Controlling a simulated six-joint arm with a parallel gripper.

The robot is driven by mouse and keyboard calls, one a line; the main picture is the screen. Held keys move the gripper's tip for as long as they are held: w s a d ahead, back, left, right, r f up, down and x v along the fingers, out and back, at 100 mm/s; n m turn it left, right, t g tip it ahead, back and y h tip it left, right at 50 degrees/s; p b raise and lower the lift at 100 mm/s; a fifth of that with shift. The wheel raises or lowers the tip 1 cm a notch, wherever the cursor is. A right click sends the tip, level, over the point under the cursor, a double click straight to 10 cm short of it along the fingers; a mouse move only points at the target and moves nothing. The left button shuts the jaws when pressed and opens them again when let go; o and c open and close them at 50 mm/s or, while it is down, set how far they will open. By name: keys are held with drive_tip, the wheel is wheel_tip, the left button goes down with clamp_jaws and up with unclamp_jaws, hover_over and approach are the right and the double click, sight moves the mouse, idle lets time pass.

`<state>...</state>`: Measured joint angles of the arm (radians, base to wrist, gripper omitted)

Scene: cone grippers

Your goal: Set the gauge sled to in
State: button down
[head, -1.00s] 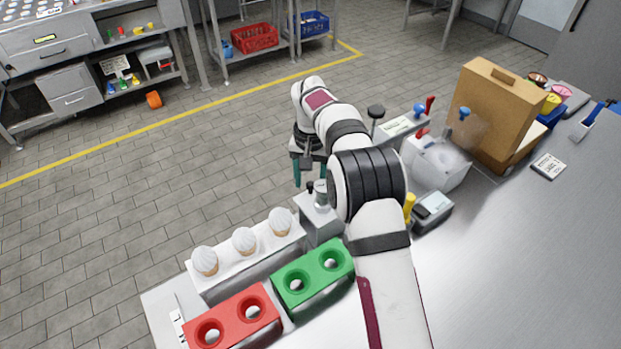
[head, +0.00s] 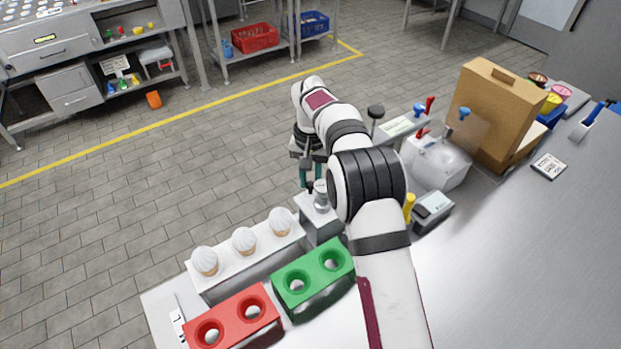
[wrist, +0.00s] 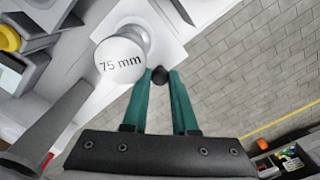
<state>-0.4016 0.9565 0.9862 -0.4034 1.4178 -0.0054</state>
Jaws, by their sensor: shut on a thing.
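The gauge (head: 321,196) stands on a pale block (head: 322,227) in the middle of the head view, just behind the green holder. In the wrist view its round white top (wrist: 120,64) reads "75 mm". Beside it is a small black knob (wrist: 159,74), which I take to be the sled's handle. My gripper (wrist: 159,80) has its two teal fingers closed around this knob, close to the gauge's post. In the head view my gripper (head: 311,184) is partly hidden by my arm. The sled's track and any in or out marks cannot be made out.
A white rack (head: 258,252) with several white-topped cones stands left of the gauge. A green holder (head: 285,272) and a red holder (head: 262,326) are in front. A grey device (head: 434,212), clear tub (head: 440,165) and cardboard box (head: 497,110) stand to the right.

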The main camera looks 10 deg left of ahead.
idle(0.8)
drive_tip(key=shift+w+d, duration=1.4)
drive_tip(key=shift+w, duration=0.15)
drive_tip(key=c, duration=0.7)
unclamp_jaws()
drive_tip(key=shift+r, duration=0.1)
drive_tip(key=shift+s+r, duration=0.15)
drive_tip(key=shift+r, duration=5.75)
